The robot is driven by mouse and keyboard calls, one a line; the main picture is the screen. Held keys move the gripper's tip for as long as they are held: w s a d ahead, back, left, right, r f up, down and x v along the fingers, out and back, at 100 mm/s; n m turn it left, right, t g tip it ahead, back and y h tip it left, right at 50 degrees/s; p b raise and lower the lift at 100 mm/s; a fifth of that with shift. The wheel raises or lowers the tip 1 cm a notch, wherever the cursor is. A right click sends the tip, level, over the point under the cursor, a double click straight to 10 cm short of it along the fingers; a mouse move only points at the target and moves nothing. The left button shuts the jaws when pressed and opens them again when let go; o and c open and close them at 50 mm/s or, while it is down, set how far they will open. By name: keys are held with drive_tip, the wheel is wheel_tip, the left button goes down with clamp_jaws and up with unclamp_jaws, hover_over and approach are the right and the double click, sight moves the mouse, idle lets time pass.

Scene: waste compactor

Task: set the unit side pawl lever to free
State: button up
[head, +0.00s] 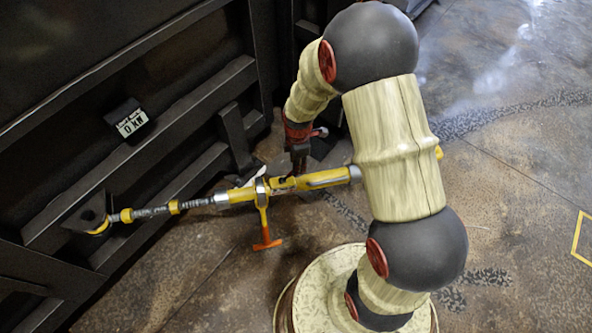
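A yellow ratchet turnbuckle (237,196) runs from a bracket on the dark compactor wall towards the right, where my arm covers part of it. An orange T-shaped handle (265,228) hangs from a collar on its body. A small dark part (283,183) sits on the yellow body just right of that collar. I cannot tell whether it is the unit side pawl lever or how it is set. My gripper (299,168) points down just above the yellow body, right of the collar. Its fingers are small and dark, so their opening and any contact are unclear.
A black load display (131,122) reading "0 KN" sits on the wall ribs. The wall bracket (88,215) holds the turnbuckle's left end. Bare stained floor (190,275) lies below the turnbuckle, and open floor (520,190) with a yellow marking lies at right.

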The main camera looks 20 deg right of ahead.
sight(290, 175)
wheel_tip(290, 175, down, 4)
drive_tip(key=shift+w+f+b, duration=0.15)
drive_tip(key=shift+f+b, duration=0.05)
drive_tip(key=shift+b, duration=0.4)
drive_tip(key=shift+c, duration=0.8)
clamp_jaws()
